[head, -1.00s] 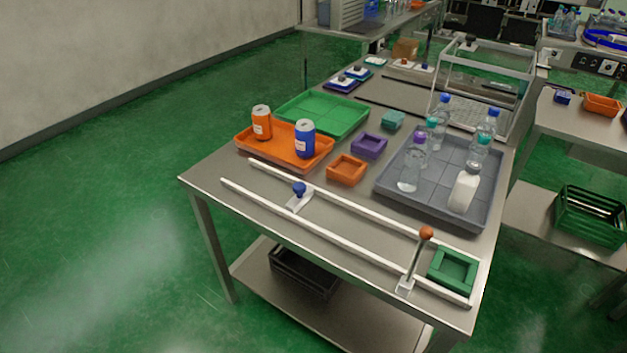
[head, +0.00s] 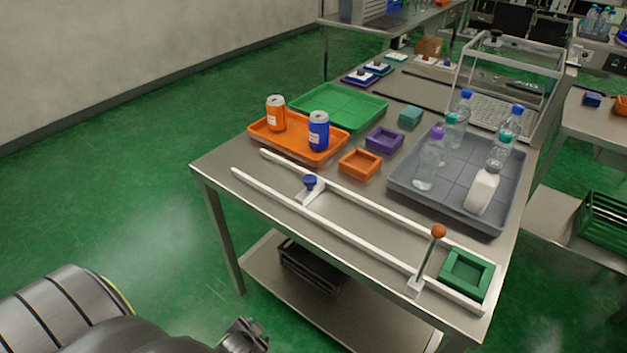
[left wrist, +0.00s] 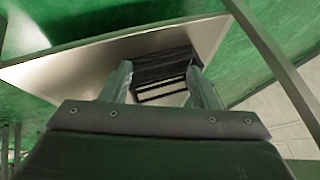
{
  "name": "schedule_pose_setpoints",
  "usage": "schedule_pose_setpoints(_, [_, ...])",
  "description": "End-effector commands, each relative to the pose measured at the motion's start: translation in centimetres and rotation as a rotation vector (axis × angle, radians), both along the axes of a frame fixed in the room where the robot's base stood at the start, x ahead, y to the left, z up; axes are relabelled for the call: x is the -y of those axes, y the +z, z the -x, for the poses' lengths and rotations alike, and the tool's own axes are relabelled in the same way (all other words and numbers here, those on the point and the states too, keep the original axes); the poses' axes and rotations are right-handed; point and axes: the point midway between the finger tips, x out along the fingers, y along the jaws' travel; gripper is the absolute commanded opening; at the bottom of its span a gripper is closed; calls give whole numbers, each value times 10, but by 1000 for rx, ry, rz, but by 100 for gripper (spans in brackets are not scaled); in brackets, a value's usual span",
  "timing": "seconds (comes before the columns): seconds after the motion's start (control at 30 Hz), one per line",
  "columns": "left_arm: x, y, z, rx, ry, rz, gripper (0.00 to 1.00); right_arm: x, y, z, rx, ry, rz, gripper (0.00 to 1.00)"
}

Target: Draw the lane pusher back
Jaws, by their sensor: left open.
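A lane of two white rails (head: 330,227) runs along the table's near edge. A pusher block with a blue knob (head: 310,182) sits between the rails toward the left end. A lever with an orange ball (head: 438,231) stands on a white base at the near rail toward the right. A green square tray (head: 466,274) sits at the lane's right end. My left gripper (head: 245,334) is low at the bottom of the head view, apart from the table and lane. In the left wrist view its fingers (left wrist: 162,82) are apart and empty. My right gripper is not in view.
An orange tray (head: 258,142) holds two cans behind the lane. A grey tray (head: 400,197) holds several bottles at the right. Small orange and purple boxes stand between them. A black crate (head: 312,270) is on the lower shelf. Floor left of the table is clear.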

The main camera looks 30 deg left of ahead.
Motion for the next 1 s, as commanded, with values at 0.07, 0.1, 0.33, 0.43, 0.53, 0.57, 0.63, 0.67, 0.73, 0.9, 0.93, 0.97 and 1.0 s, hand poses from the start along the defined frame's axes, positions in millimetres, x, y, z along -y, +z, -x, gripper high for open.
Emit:
schedule_pose_setpoints(0.07, [-8,38,-38,86,-41,-61,55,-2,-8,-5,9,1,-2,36])
schedule_pose_setpoints(0.1, [-10,59,-53,127,-59,-91,55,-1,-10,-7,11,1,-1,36])
schedule_pose_setpoints(0.33, [-14,185,-114,350,-134,-262,55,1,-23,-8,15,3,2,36])
schedule_pose_setpoints(0.43, [-12,232,-124,428,-150,-320,55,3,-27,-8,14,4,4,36])
schedule_pose_setpoints(0.53, [-9,271,-128,492,-159,-368,55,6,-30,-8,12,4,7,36])
schedule_pose_setpoints(0.57, [-8,281,-128,509,-161,-380,55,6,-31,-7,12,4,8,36])
schedule_pose_setpoints(0.63, [-6,304,-129,548,-165,-407,55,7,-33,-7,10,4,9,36])
schedule_pose_setpoints(0.67, [-5,313,-128,563,-166,-418,55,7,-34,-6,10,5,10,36])
schedule_pose_setpoints(0.73, [-3,334,-132,609,-182,-455,55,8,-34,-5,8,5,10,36])
schedule_pose_setpoints(0.9, [3,379,-171,777,-327,-641,55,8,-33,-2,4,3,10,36])
schedule_pose_setpoints(0.93, [5,389,-178,810,-357,-677,55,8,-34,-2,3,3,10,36])
schedule_pose_setpoints(0.97, [8,398,-184,842,-388,-717,55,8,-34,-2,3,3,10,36])
schedule_pose_setpoints(1.0, [13,411,-192,888,-436,-775,55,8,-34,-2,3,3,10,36])
